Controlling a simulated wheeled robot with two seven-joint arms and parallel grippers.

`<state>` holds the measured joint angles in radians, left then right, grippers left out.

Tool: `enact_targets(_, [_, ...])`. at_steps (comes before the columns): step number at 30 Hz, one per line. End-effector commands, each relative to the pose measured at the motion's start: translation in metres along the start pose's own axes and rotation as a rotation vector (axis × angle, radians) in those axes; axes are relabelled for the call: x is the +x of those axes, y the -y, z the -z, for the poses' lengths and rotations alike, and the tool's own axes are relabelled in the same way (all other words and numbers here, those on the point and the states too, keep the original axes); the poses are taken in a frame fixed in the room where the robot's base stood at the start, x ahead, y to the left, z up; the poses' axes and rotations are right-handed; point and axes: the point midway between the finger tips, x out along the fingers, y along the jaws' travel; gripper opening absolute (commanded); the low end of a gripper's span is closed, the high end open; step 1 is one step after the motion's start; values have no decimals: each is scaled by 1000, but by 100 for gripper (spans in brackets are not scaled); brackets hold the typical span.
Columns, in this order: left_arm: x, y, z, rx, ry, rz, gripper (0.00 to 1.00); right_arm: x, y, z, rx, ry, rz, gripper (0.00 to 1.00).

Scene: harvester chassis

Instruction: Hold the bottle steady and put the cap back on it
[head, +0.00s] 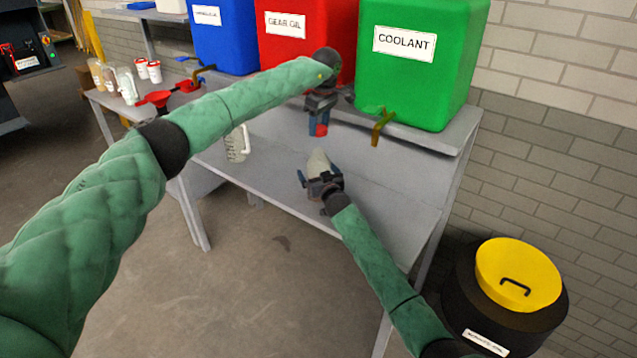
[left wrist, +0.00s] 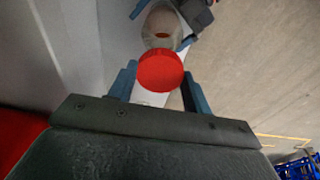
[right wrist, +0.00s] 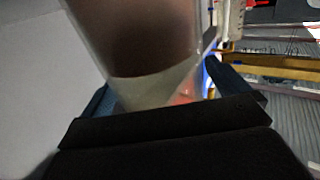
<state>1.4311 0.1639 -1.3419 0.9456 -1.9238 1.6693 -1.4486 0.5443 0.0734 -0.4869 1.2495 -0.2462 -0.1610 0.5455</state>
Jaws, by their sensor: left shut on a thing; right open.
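My left gripper (head: 320,122) is shut on the red cap (head: 321,130), above the table. In the left wrist view the cap (left wrist: 160,71) sits between the blue fingers, with the translucent bottle (left wrist: 160,22) beyond it. The bottle (head: 318,162) appears upright on the table, just below the cap in the head view; a gap shows between them there. My right gripper (head: 320,177) is open, its fingers either side of the bottle's body. In the right wrist view the bottle (right wrist: 140,40) fills much of the picture; finger contact is unclear.
Blue (head: 222,35), red (head: 290,55) and green coolant (head: 415,70) tanks line the back of the grey table (head: 385,190). A clear jug (head: 237,145) and red funnel (head: 155,98) are at left. A black drum with a yellow lid (head: 515,275) stands at right.

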Motion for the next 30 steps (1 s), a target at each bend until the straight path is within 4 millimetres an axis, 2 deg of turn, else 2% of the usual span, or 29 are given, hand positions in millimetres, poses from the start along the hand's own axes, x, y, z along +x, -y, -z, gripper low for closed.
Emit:
enact_targets(7, [0,0,0,0,0,0,28,0,0,0,0,0,0,98])
enact_targets(17, [0,0,0,0,0,0,28,0,0,0,0,0,0,34])
enact_targets(23, [8,0,-1,0,0,1,28,0,0,0,0,0,0,34])
enact_targets(30, [37,1,-6,0,-2,1,28,0,0,0,0,0,0,34])
